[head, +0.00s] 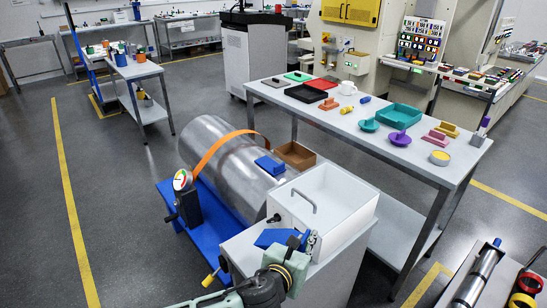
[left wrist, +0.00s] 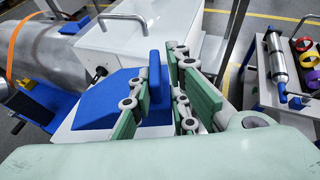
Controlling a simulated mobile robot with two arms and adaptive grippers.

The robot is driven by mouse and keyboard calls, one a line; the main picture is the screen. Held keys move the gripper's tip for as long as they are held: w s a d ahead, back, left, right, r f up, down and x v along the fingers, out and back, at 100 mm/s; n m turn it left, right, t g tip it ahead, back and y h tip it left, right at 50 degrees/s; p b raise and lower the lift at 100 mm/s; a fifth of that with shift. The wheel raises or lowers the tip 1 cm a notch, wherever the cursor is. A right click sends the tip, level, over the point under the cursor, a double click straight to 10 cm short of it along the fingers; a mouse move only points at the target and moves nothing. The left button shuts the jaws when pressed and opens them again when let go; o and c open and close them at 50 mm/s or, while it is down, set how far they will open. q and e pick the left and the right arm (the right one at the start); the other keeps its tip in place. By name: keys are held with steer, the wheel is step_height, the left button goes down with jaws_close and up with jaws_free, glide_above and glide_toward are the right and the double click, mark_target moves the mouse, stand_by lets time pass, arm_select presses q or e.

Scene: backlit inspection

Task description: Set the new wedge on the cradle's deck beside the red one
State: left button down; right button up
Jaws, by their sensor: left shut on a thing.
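My left gripper (head: 298,246) is shut on a blue wedge (head: 268,238) at the top of a white cabinet. In the left wrist view the gripper (left wrist: 159,78) has its green-padded fingers either side of the wedge's upright blue part, and the sloping body of the wedge (left wrist: 100,104) lies to the left. I cannot tell whether the wedge touches the cabinet top. The blue cradle (head: 238,229) carries a large steel cylinder (head: 205,140) with an orange strap. Its deck (left wrist: 52,97) shows in the left wrist view. I see no red wedge. My right gripper is not in view.
A white box with a handle (head: 325,195) stands on the cabinet, right behind the held wedge. A dial gauge (head: 183,181) on a black body stands at the cradle's near left. A blue block (head: 269,165) is beside the cylinder. A long table (head: 400,155) holds several parts.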

arm_select(q)
steer(key=shift+d+r, duration=0.1)
steer(key=shift+r, duration=0.25)
steer(key=s+a+r+n+t+y, duration=0.2)
steer(key=s+a+r+n+y, duration=0.1)
steer(key=a+r+n+y, duration=0.6)
steer(key=s+a+n+g+y, duration=0.1)
steer(key=s+a+n+y, duration=0.1)
steer(key=a, duration=0.5)
steer(key=s+a+r+n+g+y, duration=0.1)
steer(key=s+a+n+g+y, duration=0.1)
steer(key=s+a, duration=0.4)
steer(key=s+a+r+n+g+y, duration=0.1)
steer(key=s+a+n+g+y, duration=0.1)
steer(key=a, duration=0.6)
steer(key=s+n+y, duration=0.1)
steer(key=s+y, duration=0.1)
steer(key=shift+s+n+y, duration=0.15)
steer(key=shift+n+y, duration=0.15)
steer(key=shift+y, duration=0.1)
